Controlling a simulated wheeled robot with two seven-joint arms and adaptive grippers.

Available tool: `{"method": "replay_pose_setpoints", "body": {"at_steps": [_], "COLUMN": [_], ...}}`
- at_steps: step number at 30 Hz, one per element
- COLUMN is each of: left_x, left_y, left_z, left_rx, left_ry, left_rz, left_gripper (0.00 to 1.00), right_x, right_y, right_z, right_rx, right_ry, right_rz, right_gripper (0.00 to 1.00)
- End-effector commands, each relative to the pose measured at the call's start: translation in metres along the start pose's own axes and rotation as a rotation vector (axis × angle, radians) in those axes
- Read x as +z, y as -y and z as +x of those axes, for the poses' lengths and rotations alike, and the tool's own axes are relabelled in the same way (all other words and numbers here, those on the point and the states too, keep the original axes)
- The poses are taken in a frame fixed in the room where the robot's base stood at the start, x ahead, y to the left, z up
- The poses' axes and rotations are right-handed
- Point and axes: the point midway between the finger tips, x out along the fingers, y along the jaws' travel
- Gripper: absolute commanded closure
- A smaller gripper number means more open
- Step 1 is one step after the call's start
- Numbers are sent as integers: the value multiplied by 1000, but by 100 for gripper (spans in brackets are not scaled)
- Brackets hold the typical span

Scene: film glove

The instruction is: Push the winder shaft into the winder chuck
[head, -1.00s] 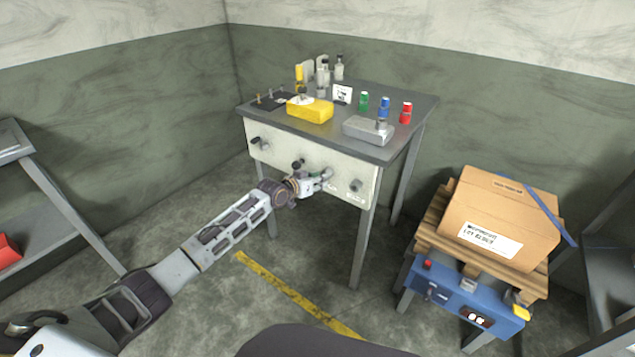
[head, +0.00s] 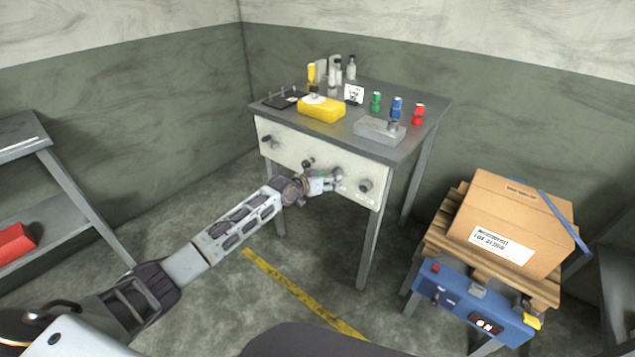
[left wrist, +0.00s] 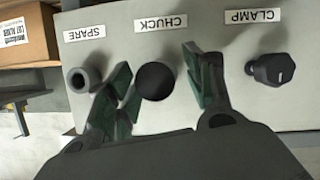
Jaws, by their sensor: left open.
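My left gripper (head: 330,183) is at the white front panel (head: 284,155) of the grey table. In the left wrist view the open gripper (left wrist: 165,88) has its fingers on either side of a round black end (left wrist: 155,81) below the CHUCK label (left wrist: 161,22). I see gaps on both sides of it. It looks like the winder shaft's end at the winder chuck, seen end-on. How deep it sits, and the chuck behind it, cannot be told. In the head view a grey round part (head: 337,172) shows there, partly covered by the gripper. My right gripper is not in view.
Beside it are a hollow grey socket labelled SPARE (left wrist: 80,80) and a black CLAMP knob (left wrist: 272,69), close to the fingers. A yellow block (head: 322,108) and several small bottles stand on the table. A carton (head: 520,205) sits on a pallet at right.

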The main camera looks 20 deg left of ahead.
Motion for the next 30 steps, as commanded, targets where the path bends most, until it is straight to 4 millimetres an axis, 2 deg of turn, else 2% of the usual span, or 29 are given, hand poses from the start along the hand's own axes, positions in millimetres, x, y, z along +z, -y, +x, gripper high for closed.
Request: {"method": "replay_pose_setpoints", "body": {"at_steps": [8,30], "left_x": [0,1], "left_y": [0,0], "left_z": [-14,-83], "left_rx": [1,0], "left_ry": [0,1], "left_rz": [0,0], "left_gripper": [48,48], "right_x": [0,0], "right_y": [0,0], "right_z": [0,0], "right_rx": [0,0], "right_ry": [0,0], "right_rz": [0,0], "right_gripper": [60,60]}}
